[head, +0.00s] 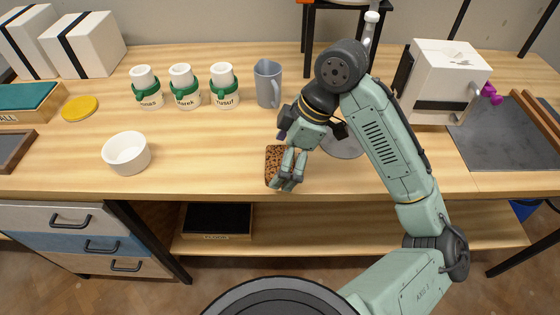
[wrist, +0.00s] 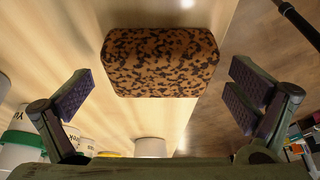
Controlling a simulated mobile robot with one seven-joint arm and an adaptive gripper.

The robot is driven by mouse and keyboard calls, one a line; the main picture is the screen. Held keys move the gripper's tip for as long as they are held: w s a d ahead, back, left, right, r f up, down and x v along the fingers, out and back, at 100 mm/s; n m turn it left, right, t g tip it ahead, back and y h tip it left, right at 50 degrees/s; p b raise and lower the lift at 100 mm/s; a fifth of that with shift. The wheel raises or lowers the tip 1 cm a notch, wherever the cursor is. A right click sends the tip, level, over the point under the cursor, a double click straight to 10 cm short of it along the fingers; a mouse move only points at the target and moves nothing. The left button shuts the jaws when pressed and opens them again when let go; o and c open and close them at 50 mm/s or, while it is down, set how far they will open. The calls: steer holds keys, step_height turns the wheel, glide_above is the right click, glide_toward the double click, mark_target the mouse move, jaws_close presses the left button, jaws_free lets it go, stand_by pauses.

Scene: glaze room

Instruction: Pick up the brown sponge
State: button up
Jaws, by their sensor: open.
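The brown sponge (head: 272,160), speckled with dark spots, lies on the wooden table near its front edge. In the head view my gripper (head: 288,180) is over the sponge and hides part of it. In the wrist view the sponge (wrist: 160,62) sits ahead of my gripper (wrist: 162,98), between the lines of its two fingers. The fingers are spread wide and apart from the sponge, with nothing between the pads.
A white bowl (head: 127,153) stands to the left. Behind are three white cups with green bands (head: 183,87) and a grey-blue mug (head: 268,83). A grey round thing (head: 343,146) lies right of my gripper, partly hidden. The table's front edge (head: 225,196) is close to the sponge.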

steer(key=shift+a+f, duration=0.15)
steer(key=shift+f, duration=0.25)
steer(key=c, duration=0.9)
steer(key=shift+c, duration=0.2)
steer(key=shift+r, duration=0.5)
steer(key=b+v, duration=0.1)
steer(key=v, duration=0.1)
steer(key=shift+s+r, duration=0.2)
steer(key=shift+r, duration=0.1)
steer(key=s+d+r+b, duration=0.1)
steer(key=s+d+b, duration=0.2)
steer(key=s+d, duration=0.7)
steer(key=shift+d+r, duration=0.3)
steer(key=shift+d, duration=0.35)
steer(key=shift+s, duration=0.1)
